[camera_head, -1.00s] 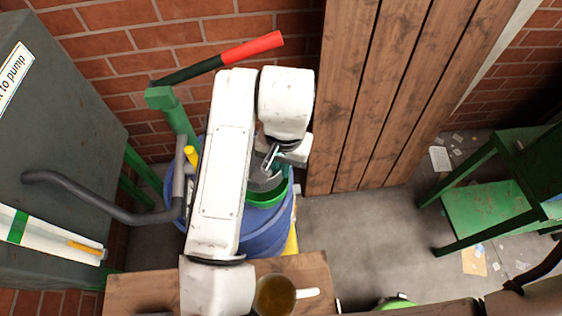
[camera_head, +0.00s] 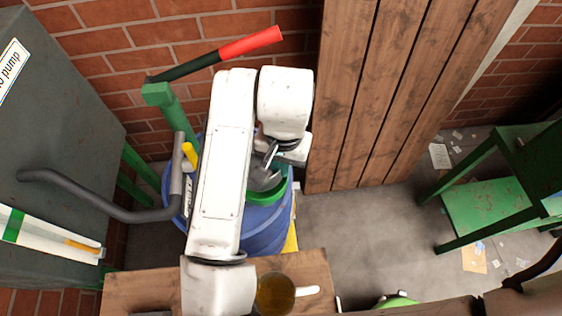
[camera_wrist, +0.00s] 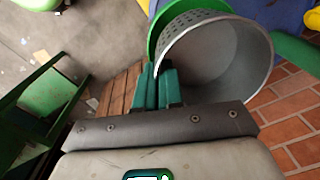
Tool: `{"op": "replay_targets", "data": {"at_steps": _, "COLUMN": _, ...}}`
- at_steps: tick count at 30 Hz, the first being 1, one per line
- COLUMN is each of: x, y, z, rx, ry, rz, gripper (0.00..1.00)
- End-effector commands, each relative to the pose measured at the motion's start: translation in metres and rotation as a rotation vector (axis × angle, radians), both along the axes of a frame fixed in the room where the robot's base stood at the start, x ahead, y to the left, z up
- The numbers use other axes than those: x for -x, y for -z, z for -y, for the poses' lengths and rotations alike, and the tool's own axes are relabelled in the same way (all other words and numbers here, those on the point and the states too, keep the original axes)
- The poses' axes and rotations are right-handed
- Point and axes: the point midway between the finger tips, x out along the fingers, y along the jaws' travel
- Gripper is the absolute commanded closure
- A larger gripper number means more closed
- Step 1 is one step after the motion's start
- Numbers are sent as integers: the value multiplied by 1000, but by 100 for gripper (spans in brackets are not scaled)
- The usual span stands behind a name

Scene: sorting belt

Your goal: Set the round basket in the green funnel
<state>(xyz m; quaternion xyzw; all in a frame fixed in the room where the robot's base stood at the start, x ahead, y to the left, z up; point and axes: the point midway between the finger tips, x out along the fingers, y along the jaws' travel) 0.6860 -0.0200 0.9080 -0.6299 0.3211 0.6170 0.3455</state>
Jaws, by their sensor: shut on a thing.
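The round basket (camera_wrist: 215,65) is a grey metal cylinder with a perforated side. In the wrist view its open mouth faces the camera, and my gripper (camera_wrist: 160,72) has its green fingers shut at its rim. In the head view my gripper (camera_head: 268,160) is over the blue barrel, and the basket (camera_head: 264,180) is mostly hidden below it. The green funnel (camera_head: 270,193) shows as a green rim on the barrel. In the wrist view the funnel (camera_wrist: 158,32) curves behind the basket. The basket overlaps the funnel in both views; I cannot tell how deep it sits.
The blue barrel (camera_head: 268,228) stands under the funnel, beside a green pump with a red-tipped handle (camera_head: 250,44). A grey hose (camera_head: 100,208) is to the left. A wooden plank wall (camera_head: 375,90) is close on the right. A mug (camera_head: 276,294) stands on the wooden table (camera_head: 135,290).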

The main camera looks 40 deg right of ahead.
Motion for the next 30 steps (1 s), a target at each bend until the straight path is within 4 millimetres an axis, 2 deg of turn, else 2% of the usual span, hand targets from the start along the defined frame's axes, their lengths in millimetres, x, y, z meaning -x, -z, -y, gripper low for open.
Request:
{"op": "replay_targets", "data": {"at_steps": 18, "x": 0, "y": 20, "z": 0, "rx": 0, "ry": -1, "rz": 0, "gripper": 100}}
{"op": "replay_targets", "data": {"at_steps": 30, "x": 0, "y": 21, "z": 0, "rx": 0, "ry": 0, "rz": 0, "gripper": 100}}
